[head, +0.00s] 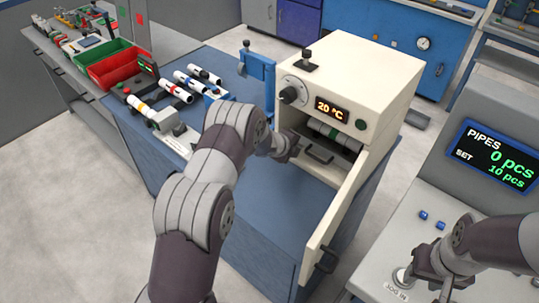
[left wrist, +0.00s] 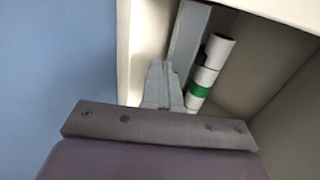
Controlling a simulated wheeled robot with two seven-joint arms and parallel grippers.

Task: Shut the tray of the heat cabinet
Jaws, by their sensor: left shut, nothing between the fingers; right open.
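The cream heat cabinet (head: 350,75) stands on the blue bench, its display reading 20 °C. Its door (head: 340,215) stands open toward the front right. The tray, with a dark handle (head: 318,157) at its front, shows in the opening; a pipe with green bands (head: 335,137) lies there. In the left wrist view the white pipe with a green band (left wrist: 206,75) lies beside a grey tray edge (left wrist: 188,40). My left gripper (head: 288,150) is shut and empty at the opening's left side; its fingers (left wrist: 165,85) also show in the left wrist view. My right gripper (head: 425,272) is open above the grey console.
The grey console (head: 385,265) has two blue buttons and a screen (head: 495,155) reading PIPES 0 pcs. Several banded pipes (head: 175,90) lie left of the cabinet, near red (head: 115,68) and green bins. The open door stands between my left arm and the console.

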